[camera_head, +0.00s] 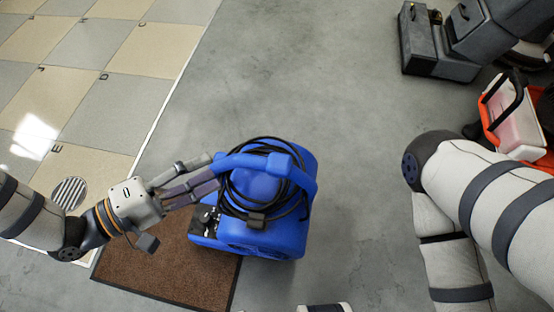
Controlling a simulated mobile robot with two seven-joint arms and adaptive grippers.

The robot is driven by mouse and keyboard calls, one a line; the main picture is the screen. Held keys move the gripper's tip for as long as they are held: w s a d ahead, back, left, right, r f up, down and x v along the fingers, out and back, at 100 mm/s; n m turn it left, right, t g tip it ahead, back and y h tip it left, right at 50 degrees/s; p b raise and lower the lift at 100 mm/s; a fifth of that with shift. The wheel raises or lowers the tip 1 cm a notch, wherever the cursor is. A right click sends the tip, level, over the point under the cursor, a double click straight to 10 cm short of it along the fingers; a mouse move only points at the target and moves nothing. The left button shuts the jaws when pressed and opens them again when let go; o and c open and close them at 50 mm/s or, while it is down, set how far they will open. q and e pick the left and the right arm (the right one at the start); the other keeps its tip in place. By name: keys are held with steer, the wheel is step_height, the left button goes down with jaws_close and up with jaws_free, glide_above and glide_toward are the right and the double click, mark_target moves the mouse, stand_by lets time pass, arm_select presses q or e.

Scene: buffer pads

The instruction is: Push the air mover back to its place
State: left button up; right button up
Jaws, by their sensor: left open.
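The blue air mover (262,232) stands on the floor in the middle of the head view, with a black cord coiled over its top and handle. Its left part overlaps the brown mat (150,280); the rest is over grey concrete. My left gripper (213,174) is open, with its fingers at the left end of the blue handle. I cannot tell whether they touch it. My right arm is at the right of the view, but its gripper is not clearly seen.
Beige and grey tiles (105,100) lie at the left, with a round floor drain (69,193). A dark grey machine (435,50) and a red and white bucket (507,115) stand at the upper right. The concrete behind the air mover is clear.

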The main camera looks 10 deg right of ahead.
arm_select(q)
steer(key=b, duration=0.2)
glide_toward(249, 167)
steer(key=b+x, duration=0.2)
steer(key=x, duration=1)
steer(key=shift+w+d+f+b, duration=0.1)
steer(key=shift+d+b, duration=0.05)
steer(key=shift+b, duration=0.2)
arm_select(e)
steer(key=shift+g, duration=0.6)
steer(key=f, duration=0.1)
steer(key=s+f, duration=0.1)
steer(key=f, duration=0.1)
steer(key=s+f, duration=0.1)
steer(key=f, duration=0.1)
steer(key=shift+s+a, duration=0.1)
steer(key=shift+a, duration=0.1)
arm_select(q)
jaws_close()
